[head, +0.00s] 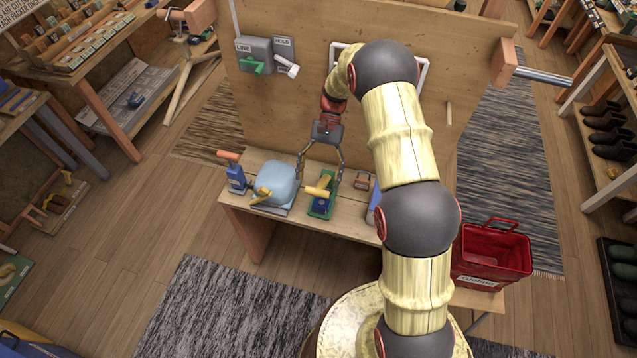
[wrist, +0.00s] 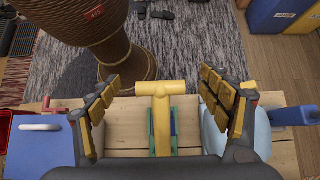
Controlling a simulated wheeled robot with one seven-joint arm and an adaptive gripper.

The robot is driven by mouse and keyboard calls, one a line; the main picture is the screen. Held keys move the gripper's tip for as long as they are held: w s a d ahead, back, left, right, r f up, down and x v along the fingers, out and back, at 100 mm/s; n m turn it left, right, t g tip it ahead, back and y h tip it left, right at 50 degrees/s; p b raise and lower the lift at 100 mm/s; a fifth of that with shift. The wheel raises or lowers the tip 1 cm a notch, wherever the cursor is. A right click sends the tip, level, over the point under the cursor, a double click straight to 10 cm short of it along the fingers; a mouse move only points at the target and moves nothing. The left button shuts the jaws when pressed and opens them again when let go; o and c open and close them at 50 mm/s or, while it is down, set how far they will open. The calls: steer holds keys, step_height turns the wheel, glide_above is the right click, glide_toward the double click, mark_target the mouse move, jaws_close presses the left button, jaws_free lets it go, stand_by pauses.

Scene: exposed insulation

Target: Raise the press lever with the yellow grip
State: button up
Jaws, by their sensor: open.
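The press lever (head: 318,191) has a yellow crossbar grip and rises from a small green base (head: 317,211) on the wooden bench. In the wrist view the lever's yellow grip (wrist: 160,88) is a T shape, with its stem running down between the fingers. My gripper (head: 320,174) is open above the press, one finger to each side. In the wrist view my gripper (wrist: 160,80) shows a clear gap between each finger pad and the grip. I cannot see any contact. The base is partly hidden behind the stem in the wrist view.
A rounded light-blue device (head: 281,182) with a yellow handle stands close left of the press. A blue box (head: 373,200) is to the right, partly behind my arm. A wooden panel (head: 300,110) rises behind; a red basket (head: 492,254) is at right.

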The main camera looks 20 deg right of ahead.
step_height(320, 180, up, 6)
steer(key=shift+f, duration=0.15)
stand_by(0.6)
steer(key=shift+n+t+h, duration=0.4)
steer(key=shift+n+h, duration=0.1)
steer(key=shift+n, duration=0.2)
steer(key=s+f, duration=0.1)
steer(key=s+d+f, duration=0.1)
steer(key=f, duration=0.1)
steer(key=shift+d+f, duration=0.15)
steer(key=shift+d, duration=0.05)
steer(key=s+a+r+n+t+h+b, duration=0.1)
steer(key=s+r+n+t+b, duration=0.1)
steer(key=s+r+t+b, duration=0.2)
steer(key=s+r+n+t+h+b, duration=0.1)
steer(key=s+r+n+t+b, duration=0.1)
steer(key=s+r+t+b, duration=0.2)
steer(key=s+a+r+n+t+h+b, duration=0.1)
steer(key=s+r+t+h+b, duration=0.1)
steer(key=s+b, duration=0.6)
steer(key=s+r+t, duration=0.1)
steer(key=s+r, duration=0.1)
steer(key=s, duration=0.3)
steer(key=shift+s+a+n+t, duration=0.3)
steer(key=shift+s+n+t, duration=0.1)
